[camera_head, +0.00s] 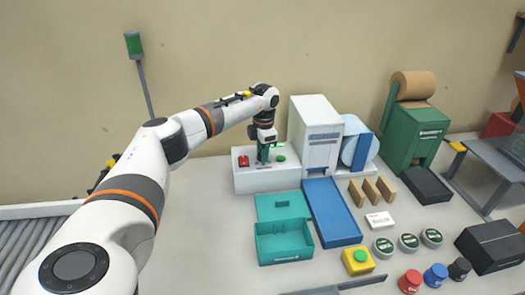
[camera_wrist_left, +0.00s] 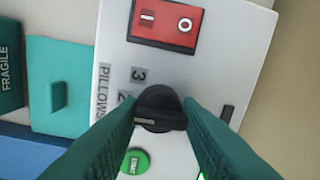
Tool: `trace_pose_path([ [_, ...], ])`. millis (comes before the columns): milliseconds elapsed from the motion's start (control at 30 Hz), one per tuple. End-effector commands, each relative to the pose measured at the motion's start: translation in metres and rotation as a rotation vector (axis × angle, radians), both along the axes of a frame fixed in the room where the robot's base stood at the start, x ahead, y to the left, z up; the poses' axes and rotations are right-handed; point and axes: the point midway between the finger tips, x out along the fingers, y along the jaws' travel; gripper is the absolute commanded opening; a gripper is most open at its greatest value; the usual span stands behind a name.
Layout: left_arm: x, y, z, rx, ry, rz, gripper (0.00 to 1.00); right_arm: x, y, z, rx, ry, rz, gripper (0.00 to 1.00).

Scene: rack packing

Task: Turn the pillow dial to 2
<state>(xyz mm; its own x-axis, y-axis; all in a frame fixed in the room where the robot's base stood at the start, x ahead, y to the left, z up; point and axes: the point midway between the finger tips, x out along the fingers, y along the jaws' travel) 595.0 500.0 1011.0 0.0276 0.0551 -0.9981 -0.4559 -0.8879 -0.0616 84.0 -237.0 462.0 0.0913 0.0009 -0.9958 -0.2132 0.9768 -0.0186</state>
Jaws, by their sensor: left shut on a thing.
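The pillow dial (camera_wrist_left: 158,104) is a round black knob with a raised bar, on a white control box (camera_head: 265,182). The labels "3" and "2" and the word "PILLOWS" (camera_wrist_left: 104,90) are beside it in the left wrist view; the "2" is partly covered by a finger. My left gripper (camera_head: 263,153) points down at the box and its teal fingers (camera_wrist_left: 160,120) are shut on the dial's bar, one on each side. The bar lies roughly across the wrist view, with a pale mark near its left end. The gripper hides the dial in the head view. My right gripper is not in view.
The box also carries a red rocker switch (camera_wrist_left: 166,22) and a green button (camera_wrist_left: 135,161). A white machine (camera_head: 315,135) stands to its right. An open teal box (camera_head: 284,242) and a blue tray (camera_head: 332,212) lie in front. The table left of them is clear.

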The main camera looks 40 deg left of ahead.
Motion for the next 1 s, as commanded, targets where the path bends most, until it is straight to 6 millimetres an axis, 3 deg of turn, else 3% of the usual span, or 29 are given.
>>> trace_pose_path([
  [367,0.000,-0.001,0.000,-0.001,-0.001,-0.006,0.09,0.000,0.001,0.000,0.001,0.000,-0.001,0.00],
  [400,0.000,-0.001,0.000,-0.002,-0.001,-0.006,0.35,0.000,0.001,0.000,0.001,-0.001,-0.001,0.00],
  [500,0.000,-0.001,0.000,-0.002,-0.001,-0.006,0.51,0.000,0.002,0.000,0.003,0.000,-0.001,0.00],
  [833,0.000,0.000,0.002,-0.001,-0.002,-0.005,0.52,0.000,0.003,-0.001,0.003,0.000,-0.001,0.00],
  [1000,0.001,-0.002,0.023,-0.001,-0.006,-0.005,0.52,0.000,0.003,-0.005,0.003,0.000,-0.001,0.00],
])
